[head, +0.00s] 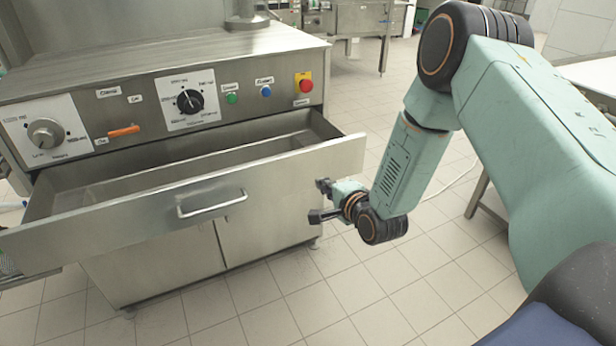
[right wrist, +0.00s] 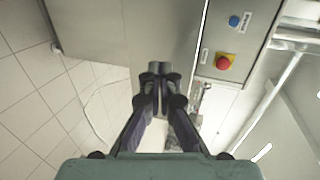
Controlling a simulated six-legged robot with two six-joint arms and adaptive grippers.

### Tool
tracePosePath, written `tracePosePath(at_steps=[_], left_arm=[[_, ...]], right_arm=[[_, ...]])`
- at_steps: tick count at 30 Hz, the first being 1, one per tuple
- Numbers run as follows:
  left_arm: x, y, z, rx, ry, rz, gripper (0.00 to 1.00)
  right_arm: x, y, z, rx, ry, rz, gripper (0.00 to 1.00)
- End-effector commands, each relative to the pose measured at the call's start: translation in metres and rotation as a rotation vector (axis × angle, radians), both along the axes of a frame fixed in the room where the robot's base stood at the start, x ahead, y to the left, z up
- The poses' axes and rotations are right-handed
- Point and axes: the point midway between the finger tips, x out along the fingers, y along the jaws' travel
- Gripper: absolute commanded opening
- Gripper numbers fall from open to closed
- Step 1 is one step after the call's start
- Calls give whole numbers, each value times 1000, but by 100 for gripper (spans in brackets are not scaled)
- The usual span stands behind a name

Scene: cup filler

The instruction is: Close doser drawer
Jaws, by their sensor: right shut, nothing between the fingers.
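The doser drawer (head: 120,222) is a wide steel drawer, pulled out of the steel machine, and its inside looks empty. Its bar handle (head: 212,204) is on the front panel, right of the panel's middle. My left gripper is in neither view.
The control panel above the drawer has a grey knob (head: 46,134), an orange lever (head: 124,131), a black dial (head: 190,101) and a red button (head: 305,86), which also shows in the right wrist view (right wrist: 223,62). Tiled floor (head: 300,300) lies free in front. A table (head: 590,78) stands at right.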

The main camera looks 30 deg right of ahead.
Motion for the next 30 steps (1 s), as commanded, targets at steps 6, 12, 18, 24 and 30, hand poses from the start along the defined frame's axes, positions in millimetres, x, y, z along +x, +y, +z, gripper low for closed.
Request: tracePosePath(at_steps=[6,12,18,24,30], left_arm=[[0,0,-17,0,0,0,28],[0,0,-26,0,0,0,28],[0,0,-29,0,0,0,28],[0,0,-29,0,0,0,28],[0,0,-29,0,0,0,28]], right_arm=[[39,2,-15,-3,-1,2,0],[67,4,-15,-2,-1,2,0],[79,3,-14,0,1,0,0],[80,3,-14,0,2,0,0],[80,3,-14,0,2,0,0]])
